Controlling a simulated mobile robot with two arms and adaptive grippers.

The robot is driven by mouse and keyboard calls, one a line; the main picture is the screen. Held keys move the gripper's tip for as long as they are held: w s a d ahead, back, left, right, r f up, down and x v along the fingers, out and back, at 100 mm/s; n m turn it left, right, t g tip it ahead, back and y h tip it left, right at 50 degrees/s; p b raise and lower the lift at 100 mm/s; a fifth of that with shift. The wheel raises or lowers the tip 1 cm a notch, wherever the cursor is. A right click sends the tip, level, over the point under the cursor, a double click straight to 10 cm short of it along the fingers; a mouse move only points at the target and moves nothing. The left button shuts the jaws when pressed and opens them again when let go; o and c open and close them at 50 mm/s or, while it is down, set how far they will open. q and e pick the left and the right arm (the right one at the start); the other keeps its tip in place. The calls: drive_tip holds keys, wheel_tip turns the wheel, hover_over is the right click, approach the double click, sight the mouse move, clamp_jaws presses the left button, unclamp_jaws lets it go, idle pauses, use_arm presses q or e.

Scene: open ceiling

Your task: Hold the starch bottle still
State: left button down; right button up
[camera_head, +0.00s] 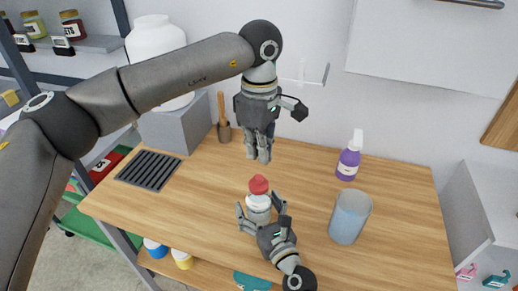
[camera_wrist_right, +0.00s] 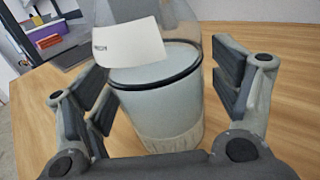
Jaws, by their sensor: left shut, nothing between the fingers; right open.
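The bottle with a red cap (camera_head: 259,186), which I take for the starch bottle, stands on the wooden table near its front. In the right wrist view the pale bottle (camera_wrist_right: 160,95) fills the middle, with a dark ring and a white label too small to read. My right gripper (camera_head: 262,212) is open, with its fingers on either side of the bottle and gaps visible in the wrist view (camera_wrist_right: 165,95). My left gripper (camera_head: 260,157) is shut and empty, pointing down above the table behind the bottle.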

drive_tip(key=v, duration=1.2)
use_arm(q)
drive_tip(key=shift+s, duration=0.1)
